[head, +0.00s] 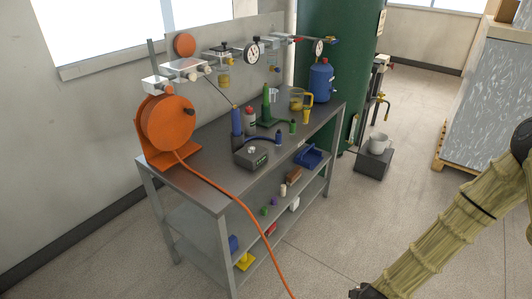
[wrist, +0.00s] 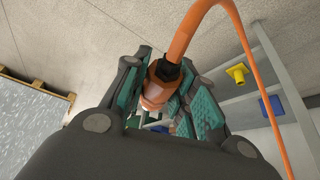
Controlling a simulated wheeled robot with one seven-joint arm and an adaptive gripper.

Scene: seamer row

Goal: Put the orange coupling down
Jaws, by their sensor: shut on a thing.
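In the wrist view my gripper (wrist: 168,122) is shut on the orange coupling (wrist: 155,90). The teal finger pads sit on both sides of it. The orange hose (wrist: 183,38) enters the coupling at a black collar and arches up and to the right. In the head view the hose (head: 241,205) runs from the orange reel (head: 166,125) over the front edge of the bench and down out of the picture. My arm is at the lower right of the head view; the coupling is not visible there.
Open floor lies in front.

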